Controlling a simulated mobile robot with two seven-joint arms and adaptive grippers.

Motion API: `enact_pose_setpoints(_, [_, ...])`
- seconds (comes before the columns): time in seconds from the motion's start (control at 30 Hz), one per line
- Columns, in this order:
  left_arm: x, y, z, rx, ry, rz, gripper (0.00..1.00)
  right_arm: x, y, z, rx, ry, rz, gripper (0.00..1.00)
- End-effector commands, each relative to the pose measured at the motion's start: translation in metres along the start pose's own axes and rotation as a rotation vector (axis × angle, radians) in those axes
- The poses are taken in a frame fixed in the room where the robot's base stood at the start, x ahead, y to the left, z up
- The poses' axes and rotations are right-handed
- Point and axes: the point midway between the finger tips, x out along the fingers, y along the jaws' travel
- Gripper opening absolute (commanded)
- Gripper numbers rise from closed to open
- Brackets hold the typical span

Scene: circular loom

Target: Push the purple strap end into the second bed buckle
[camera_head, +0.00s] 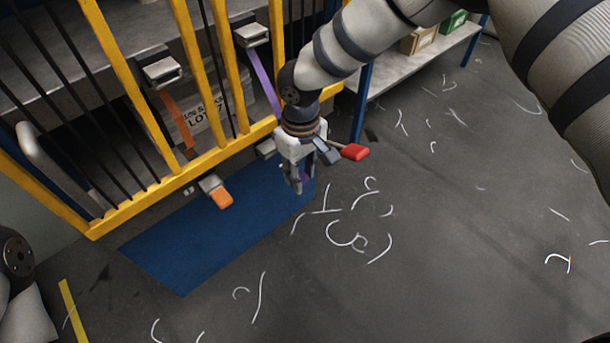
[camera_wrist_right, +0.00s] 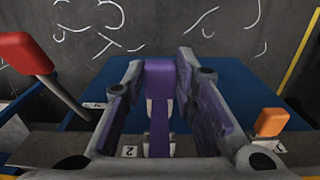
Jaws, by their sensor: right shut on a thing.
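My right gripper (camera_head: 300,183) points down beside the yellow frame's lower rail, above the edge of the blue mat. In the wrist view its fingers (camera_wrist_right: 160,85) are shut on the purple strap end (camera_wrist_right: 159,95), which lies between them. The purple strap (camera_head: 262,82) runs down from an upper buckle (camera_head: 251,35) behind the rail. A plate marked 2 (camera_wrist_right: 129,151) shows below the strap end. My left gripper is out of view.
A red handle (camera_head: 354,152) sticks out just right of my right gripper. An orange tab (camera_head: 222,199) stands at the buckle to the left, with an orange strap (camera_head: 178,120) above. The blue mat (camera_head: 205,250) and the floor in front are open, with scattered white scraps.

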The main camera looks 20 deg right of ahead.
Motion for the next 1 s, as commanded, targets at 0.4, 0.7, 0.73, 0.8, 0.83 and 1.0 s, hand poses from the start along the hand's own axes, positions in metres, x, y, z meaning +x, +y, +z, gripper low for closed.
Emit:
enact_pose_setpoints(0.4, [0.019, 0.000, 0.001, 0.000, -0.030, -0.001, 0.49, -0.001, 0.000, -0.021, 0.000, 0.001, 0.001, 0.00])
enact_pose_setpoints(0.7, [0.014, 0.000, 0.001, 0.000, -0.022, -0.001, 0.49, -0.004, 0.001, -0.020, 0.000, 0.000, 0.000, 0.00])
enact_pose_setpoints(0.73, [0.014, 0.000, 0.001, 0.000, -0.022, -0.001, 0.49, -0.004, 0.001, -0.020, 0.000, 0.000, 0.000, 0.00])
enact_pose_setpoints(0.8, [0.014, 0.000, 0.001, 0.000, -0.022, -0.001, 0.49, -0.003, 0.001, -0.020, 0.000, 0.000, 0.000, 0.00])
enact_pose_setpoints(0.83, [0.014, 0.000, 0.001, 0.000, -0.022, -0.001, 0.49, -0.003, 0.001, -0.020, 0.000, 0.000, 0.000, 0.00])
enact_pose_setpoints(1.0, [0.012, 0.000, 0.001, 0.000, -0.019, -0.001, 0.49, -0.001, 0.000, -0.020, -0.001, 0.000, 0.001, 0.00])
